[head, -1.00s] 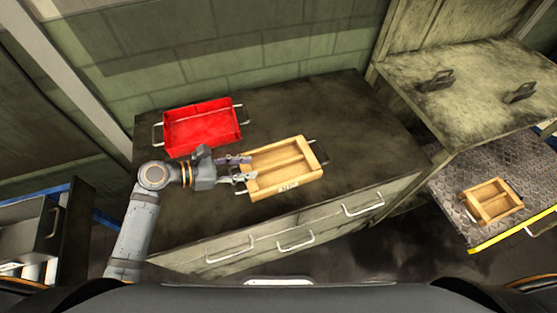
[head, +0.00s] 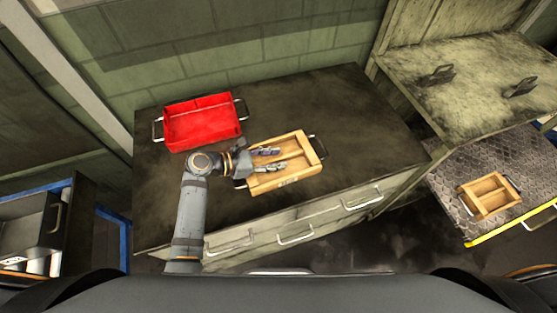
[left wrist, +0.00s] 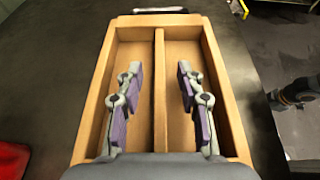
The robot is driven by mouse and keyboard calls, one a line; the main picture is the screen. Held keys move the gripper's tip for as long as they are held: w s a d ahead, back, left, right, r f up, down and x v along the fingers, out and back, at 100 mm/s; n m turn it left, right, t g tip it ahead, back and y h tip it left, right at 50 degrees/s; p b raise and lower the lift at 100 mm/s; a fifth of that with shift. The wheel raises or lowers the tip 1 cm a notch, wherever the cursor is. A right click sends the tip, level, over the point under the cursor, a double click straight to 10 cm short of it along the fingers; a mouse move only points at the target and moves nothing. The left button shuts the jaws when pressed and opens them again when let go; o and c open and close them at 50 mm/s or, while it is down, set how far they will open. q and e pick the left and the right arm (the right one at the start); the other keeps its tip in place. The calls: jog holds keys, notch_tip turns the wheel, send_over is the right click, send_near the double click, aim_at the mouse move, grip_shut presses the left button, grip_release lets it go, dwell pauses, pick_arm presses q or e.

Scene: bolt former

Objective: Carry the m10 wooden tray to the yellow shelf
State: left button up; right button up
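The wooden tray (head: 318,146) stands on the dark cabinet top, with a centre divider, a handle at each short end and a label on its front too blurred to read. My left gripper (head: 268,158) is over this tray, open and empty. In the left wrist view the left gripper (left wrist: 160,95) has one finger on each side of the divider of the tray (left wrist: 232,125); whether it touches the tray I cannot tell. A second wooden tray (head: 489,195) sits on the yellow-edged metal shelf (head: 450,204) at the right. My right gripper is not seen.
A red tray (head: 203,122) with handles stands behind and left of the wooden tray. The cabinet top (head: 345,110) is clear to the right. A higher worn cabinet top (head: 470,80) with two dark handles stands between it and the back right. A drawer unit (head: 35,225) is at far left.

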aim_at(274, 160)
pick_arm(q)
grip_shut()
jog(key=shift+r, duration=0.15)
notch_tip(274, 160, up, 10)
dwell(0.6)
